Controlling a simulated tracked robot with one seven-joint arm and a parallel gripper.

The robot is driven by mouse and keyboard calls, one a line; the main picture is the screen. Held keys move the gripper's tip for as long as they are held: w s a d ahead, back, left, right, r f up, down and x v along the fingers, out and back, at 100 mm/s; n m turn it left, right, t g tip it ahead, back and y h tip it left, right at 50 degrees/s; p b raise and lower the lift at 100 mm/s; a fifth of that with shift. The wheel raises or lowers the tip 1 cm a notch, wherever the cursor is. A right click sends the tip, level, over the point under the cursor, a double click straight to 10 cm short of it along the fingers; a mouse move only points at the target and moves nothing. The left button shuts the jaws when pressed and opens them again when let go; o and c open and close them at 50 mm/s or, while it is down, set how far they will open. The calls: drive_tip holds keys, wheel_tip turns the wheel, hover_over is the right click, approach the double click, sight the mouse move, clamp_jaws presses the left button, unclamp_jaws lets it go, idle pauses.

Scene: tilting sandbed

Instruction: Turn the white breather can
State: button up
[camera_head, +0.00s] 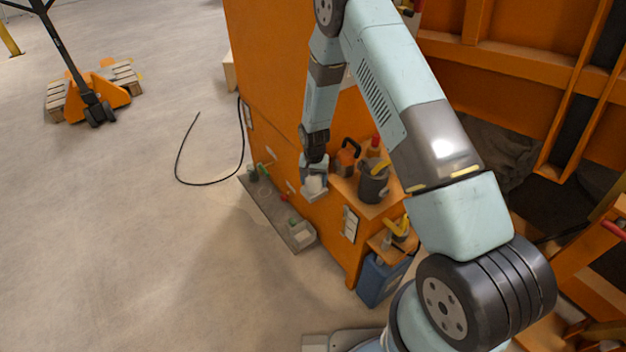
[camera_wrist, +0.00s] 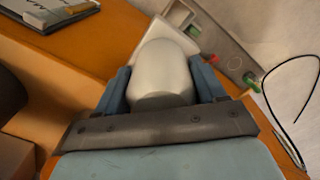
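The white breather can (camera_wrist: 162,75) is a rounded, pale cylinder in the middle of the wrist view. It also shows in the head view (camera_head: 314,185), small and partly covered by my gripper, at the side of the orange machine. My gripper (camera_wrist: 162,88) has one blue finger on each side of the can, and both fingers appear to touch it. In the head view my gripper (camera_head: 314,172) points down over the can. The can's underside and its mounting are hidden.
An orange ledge beside the can holds a dark grey bucket (camera_head: 374,182) and an orange container with a black handle (camera_head: 346,158). A grey tray (camera_head: 275,212) with small parts lies below. A black cable (camera_head: 212,184) lies on the open floor to the left.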

drive_tip(key=o, duration=0.4)
drive_tip(key=shift+w+r, duration=0.1)
drive_tip(key=shift+w, duration=0.05)
drive_tip(key=shift+w+d+r, duration=0.1)
drive_tip(key=shift+r, duration=0.55)
wheel_tip(320, 180, up, 4)
drive_tip(key=shift+r, duration=0.2)
drive_tip(key=shift+s+a+r, duration=0.15)
drive_tip(key=shift+r, duration=0.35)
drive_tip(key=shift+s+a+r, duration=0.1)
drive_tip(key=shift+r, duration=0.35)
